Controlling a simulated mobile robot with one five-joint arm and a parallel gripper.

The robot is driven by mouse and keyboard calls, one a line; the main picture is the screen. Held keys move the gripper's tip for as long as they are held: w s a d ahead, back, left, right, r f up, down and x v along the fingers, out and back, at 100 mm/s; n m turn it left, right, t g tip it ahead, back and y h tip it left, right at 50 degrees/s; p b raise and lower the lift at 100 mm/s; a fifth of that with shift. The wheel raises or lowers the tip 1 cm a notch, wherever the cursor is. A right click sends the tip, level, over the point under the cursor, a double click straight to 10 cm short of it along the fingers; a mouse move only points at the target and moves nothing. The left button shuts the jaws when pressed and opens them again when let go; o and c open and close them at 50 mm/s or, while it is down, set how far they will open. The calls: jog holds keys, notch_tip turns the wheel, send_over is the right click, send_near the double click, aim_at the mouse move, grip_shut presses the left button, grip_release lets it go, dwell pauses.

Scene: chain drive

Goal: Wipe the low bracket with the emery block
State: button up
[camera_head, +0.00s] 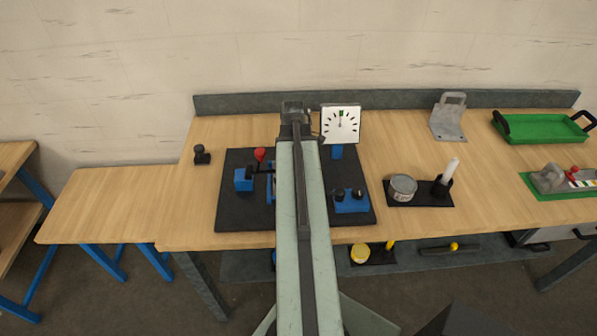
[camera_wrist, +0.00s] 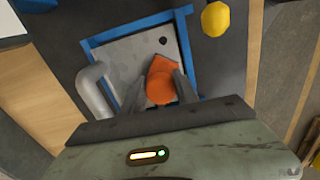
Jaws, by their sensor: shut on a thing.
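In the wrist view, my gripper (camera_wrist: 157,88) is shut on an orange block (camera_wrist: 161,80), which I take to be the emery block. It is held over a grey metal plate (camera_wrist: 118,54) with a small dark hole, which appears to be the low bracket. A grey bent handle (camera_wrist: 91,92) stands at the plate's left. A blue frame (camera_wrist: 135,27) borders the plate. I cannot tell whether the block touches the plate. The plate's near part is hidden by my gripper. In the head view my arm hides the gripper and the block.
A yellow object (camera_wrist: 215,18) lies close beside the blue frame. In the head view, a lower shelf (camera_head: 435,262) runs under the bench (camera_head: 420,225). Another grey bracket (camera_head: 447,118) with a handle stands on the bench top. A dark mat (camera_head: 230,215) carries blue fixtures.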

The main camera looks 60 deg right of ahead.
notch_tip(320, 180, up, 6)
jog(key=p, duration=0.6)
notch_tip(320, 180, up, 3)
jog(key=p, duration=0.3)
jog(key=shift+r, duration=0.15)
